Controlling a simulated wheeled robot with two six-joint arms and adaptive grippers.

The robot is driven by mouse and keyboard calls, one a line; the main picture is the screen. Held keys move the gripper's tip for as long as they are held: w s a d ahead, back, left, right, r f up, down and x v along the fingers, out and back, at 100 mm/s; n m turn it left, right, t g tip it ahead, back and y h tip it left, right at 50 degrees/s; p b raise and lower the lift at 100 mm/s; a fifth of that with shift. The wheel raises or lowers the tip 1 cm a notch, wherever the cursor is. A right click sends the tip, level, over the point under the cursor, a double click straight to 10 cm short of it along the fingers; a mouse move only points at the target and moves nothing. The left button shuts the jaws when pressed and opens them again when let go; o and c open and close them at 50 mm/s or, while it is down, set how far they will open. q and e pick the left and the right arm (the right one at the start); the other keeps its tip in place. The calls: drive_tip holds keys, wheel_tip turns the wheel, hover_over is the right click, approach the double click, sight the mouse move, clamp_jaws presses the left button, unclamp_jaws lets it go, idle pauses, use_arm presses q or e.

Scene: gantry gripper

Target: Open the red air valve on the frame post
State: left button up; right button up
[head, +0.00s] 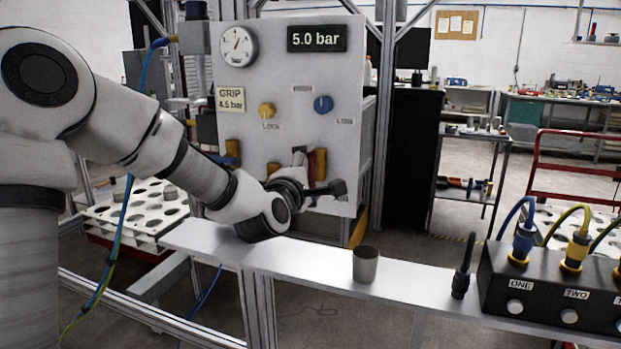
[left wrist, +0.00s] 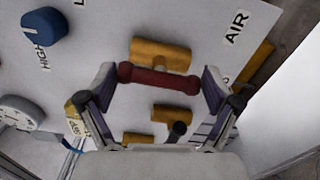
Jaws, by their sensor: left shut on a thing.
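The red air valve handle (left wrist: 158,76) is a bar lying across the front of a brass valve body (left wrist: 162,52) on the grey panel, near the AIR label (left wrist: 236,28). My left gripper (left wrist: 160,82) has one finger at each end of the red bar and is shut on it. In the head view my left gripper (head: 318,182) is at the panel's lower right, in front of the brass fitting (head: 319,164). It hides most of the red handle there. My right gripper is not in view.
The panel (head: 270,100) carries a gauge (head: 238,46), a 5.0 bar display (head: 317,38), a yellow LOCK knob (head: 267,110) and a blue knob (head: 323,104). A metal cup (head: 365,265) stands on the beam (head: 300,262). A black connector box (head: 545,292) is at the right.

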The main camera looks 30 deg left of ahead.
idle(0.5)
use_arm(q)
drive_tip(key=o, duration=0.9)
drive_tip(key=shift+c, duration=0.2)
